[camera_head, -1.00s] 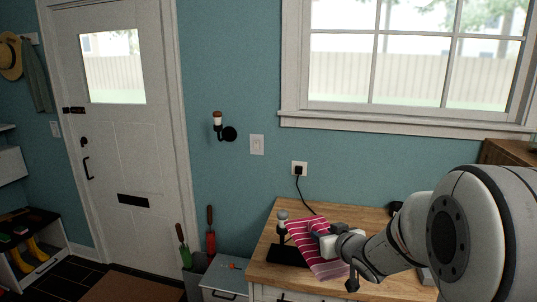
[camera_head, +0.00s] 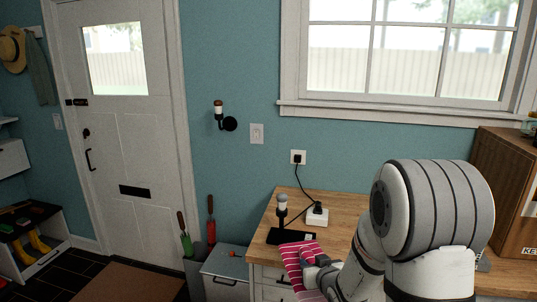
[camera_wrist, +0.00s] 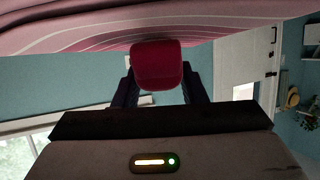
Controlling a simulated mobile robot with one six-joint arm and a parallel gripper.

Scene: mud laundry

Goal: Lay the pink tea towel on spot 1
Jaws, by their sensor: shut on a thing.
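The pink tea towel (camera_head: 297,262) has white stripes and hangs from my gripper (camera_head: 312,268) near the front left edge of the wooden worktop in the head view. In the wrist view the towel (camera_wrist: 100,32) spreads across the top, and a bunched dark pink part (camera_wrist: 157,65) sits between the fingers. My gripper is shut on it. My arm hides part of the worktop. I cannot make out a marking for spot 1.
A black stand with a grey-topped post (camera_head: 282,207) is on the worktop (camera_head: 345,207), behind the towel. A white plug block (camera_head: 317,217) with a cord stands beside it. A wooden cabinet (camera_head: 500,190) is at the right. A grey-topped bin (camera_head: 228,264) stands left of the worktop.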

